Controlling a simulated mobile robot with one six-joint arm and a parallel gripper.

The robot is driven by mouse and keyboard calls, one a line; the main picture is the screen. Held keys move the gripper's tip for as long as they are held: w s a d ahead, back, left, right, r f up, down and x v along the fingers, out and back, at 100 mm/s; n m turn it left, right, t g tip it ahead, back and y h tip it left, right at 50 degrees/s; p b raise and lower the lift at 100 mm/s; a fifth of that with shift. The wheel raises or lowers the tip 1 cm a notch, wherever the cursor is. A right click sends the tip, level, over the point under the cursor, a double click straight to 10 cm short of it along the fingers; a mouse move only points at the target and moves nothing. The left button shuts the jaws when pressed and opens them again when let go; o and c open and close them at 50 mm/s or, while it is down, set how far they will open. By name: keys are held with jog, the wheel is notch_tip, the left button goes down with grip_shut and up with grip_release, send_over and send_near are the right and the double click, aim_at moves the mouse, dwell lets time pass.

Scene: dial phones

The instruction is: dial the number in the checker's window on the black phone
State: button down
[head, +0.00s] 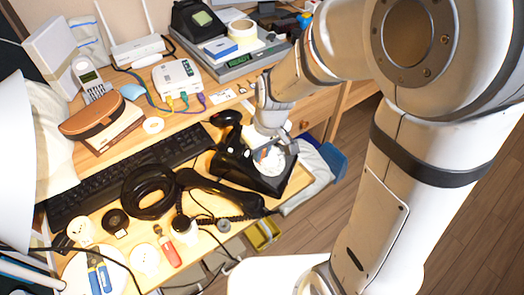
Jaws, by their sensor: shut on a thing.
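The black phone (234,163) sits at the right end of the wooden desk, with a pale round dial (272,160) on its top. Its black handset (222,190) appears to lie off it, in front, near a coiled cord. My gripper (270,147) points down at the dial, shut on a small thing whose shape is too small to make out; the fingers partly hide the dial. The grey checker (236,66) stands at the back of the desk. Its window shows green letters that look like "READY"; I cannot read a number there.
A black keyboard (110,181) and a black ring (149,209) lie left of the phone. A white box with cables (178,78) and a brown case (96,117) stand behind. Screwdrivers and pliers (97,275) lie in front. A pale bag (313,178) is right of the phone.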

jog(key=shift+w, duration=0.15)
jog(key=shift+w+a+r, duration=0.1)
jog(key=shift+w+r, duration=0.05)
jog(key=shift+w, duration=0.3)
jog(key=shift+w+r, duration=0.1)
jog(key=shift+w, duration=0.55)
jog(key=shift+w+d, duration=0.35)
jog(key=shift+w, duration=0.2)
